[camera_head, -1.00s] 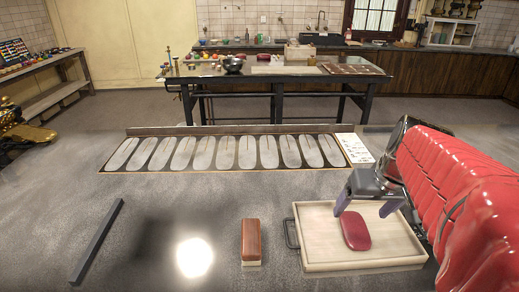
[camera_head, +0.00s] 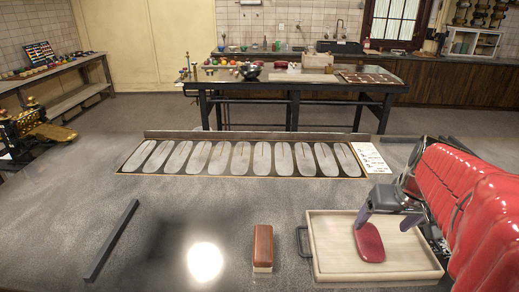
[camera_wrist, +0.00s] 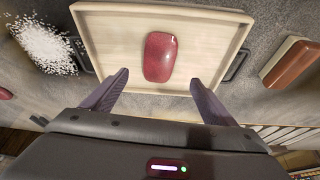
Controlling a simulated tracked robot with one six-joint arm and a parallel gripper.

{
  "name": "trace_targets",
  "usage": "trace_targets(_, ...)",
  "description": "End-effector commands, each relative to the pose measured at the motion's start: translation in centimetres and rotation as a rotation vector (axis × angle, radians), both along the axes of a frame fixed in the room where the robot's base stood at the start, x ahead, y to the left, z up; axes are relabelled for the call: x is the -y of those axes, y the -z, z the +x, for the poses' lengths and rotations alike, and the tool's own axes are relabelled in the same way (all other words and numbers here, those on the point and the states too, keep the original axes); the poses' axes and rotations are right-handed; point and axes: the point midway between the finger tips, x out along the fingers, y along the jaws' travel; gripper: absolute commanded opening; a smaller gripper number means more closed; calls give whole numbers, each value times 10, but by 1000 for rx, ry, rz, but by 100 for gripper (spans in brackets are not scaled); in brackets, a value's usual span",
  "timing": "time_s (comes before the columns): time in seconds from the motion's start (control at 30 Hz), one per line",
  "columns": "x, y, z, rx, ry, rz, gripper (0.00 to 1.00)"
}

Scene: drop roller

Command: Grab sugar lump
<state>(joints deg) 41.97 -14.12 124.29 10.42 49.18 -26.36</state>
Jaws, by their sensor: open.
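A dark red, glossy, rounded lump (camera_head: 369,242), which I take as the sugar lump, lies flat in a pale wooden tray (camera_head: 325,255) at the lower right of the head view. It also shows in the wrist view (camera_wrist: 160,57), near the tray's middle. My gripper (camera_head: 384,222) is open and empty above the tray. In the wrist view its fingertips (camera_wrist: 160,77) are spread wider than the lump, one toward each side, and sit nearer the camera than it. No contact shows.
A brown-topped block (camera_head: 263,247) stands left of the tray. A dark bar (camera_head: 111,240) lies further left. Behind is a row of grey oval slots (camera_head: 241,158) with a white card (camera_head: 371,158). White granules (camera_wrist: 42,45) lie beside the tray in the wrist view.

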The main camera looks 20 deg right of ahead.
Motion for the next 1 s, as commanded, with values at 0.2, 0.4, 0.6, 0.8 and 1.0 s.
trace_targets(0.2, 5, 32, 12, -2, 0, 2, 80)
trace_targets(0.4, 7, 47, 18, -1, 1, 1, 80)
trace_targets(0.6, 7, 47, 18, 1, 1, 0, 80)
trace_targets(0.8, 8, 50, 18, 0, 2, 1, 80)
trace_targets(1.0, 12, 71, 24, -2, 1, 3, 80)
